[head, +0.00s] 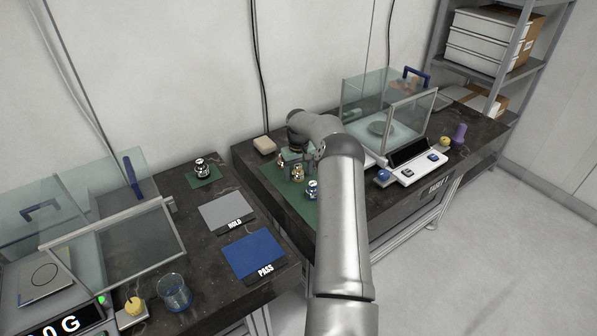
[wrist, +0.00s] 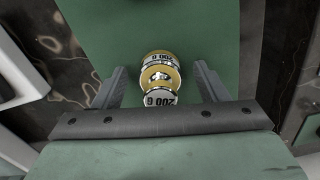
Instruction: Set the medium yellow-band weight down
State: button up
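The medium yellow-band weight (wrist: 159,76), silver with a yellow band and marked 200 G, stands between the fingers of my gripper (wrist: 160,68) in the wrist view. Both fingers are spread, with a gap on each side of the weight. Green mat shows under and around it. In the head view the yellow-band weight (head: 298,174) appears on the green mat (head: 304,208), below my gripper. My arm hides part of the mat and of the gripper there.
The glass-walled comparator (head: 390,115) is to the right. A HOLD pad (head: 228,212), a PASS pad (head: 253,254) and a weight on a small green pad (head: 201,168) are left.

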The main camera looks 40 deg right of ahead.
notch_tip(320, 180, up, 18)
jog(key=b, duration=0.1)
jog(key=shift+f+b, duration=0.25)
jog(key=shift+b, duration=0.1)
dwell(1.1)
